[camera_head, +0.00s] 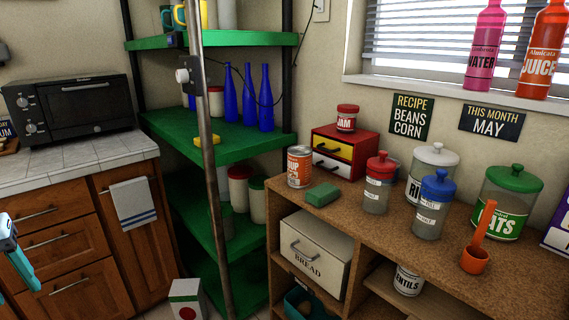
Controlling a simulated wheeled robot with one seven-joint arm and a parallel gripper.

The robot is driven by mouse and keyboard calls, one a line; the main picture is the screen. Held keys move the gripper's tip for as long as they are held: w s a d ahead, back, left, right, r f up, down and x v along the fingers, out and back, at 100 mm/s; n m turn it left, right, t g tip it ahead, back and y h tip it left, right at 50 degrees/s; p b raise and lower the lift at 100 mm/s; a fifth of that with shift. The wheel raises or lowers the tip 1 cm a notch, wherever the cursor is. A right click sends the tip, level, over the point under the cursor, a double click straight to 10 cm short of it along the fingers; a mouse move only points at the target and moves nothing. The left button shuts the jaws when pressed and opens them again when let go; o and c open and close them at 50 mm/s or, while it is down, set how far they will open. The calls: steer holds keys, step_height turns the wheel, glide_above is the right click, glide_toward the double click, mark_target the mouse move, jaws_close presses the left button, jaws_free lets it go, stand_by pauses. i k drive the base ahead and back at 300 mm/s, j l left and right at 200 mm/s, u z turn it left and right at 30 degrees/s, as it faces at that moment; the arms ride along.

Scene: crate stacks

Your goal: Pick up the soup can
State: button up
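The soup can (299,167) stands upright at the left end of the brown cork-topped shelf unit. It has an orange and white label with "SOUP" lettering. A green sponge lies just to its right, and a small drawer box stands behind it. My gripper (18,291) shows only in part at the far left edge, in front of the wooden cabinet. Its teal fingers look apart, with nothing seen between them. It is far to the left of the can and lower in the picture.
The green sponge (322,194), drawer box (361,149), red-lidded jar (377,190) and blue-lidded jar (432,215) crowd the can's right. A green shelf rack (215,152) with a metal pole (207,140) stands between gripper and can. A white box (186,297) is on the floor.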

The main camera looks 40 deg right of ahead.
mark_target(300, 158)
steer(key=i+j+z, duration=0.1)
steer(key=i+z, duration=0.2)
steer(key=i+j+z, duration=0.35)
steer(key=i, duration=0.15)
steer(key=i+l+z, duration=0.2)
steer(key=z, duration=0.15)
steer(key=i+l+z, duration=0.15)
steer(key=z, duration=0.25)
steer(key=i, duration=0.1)
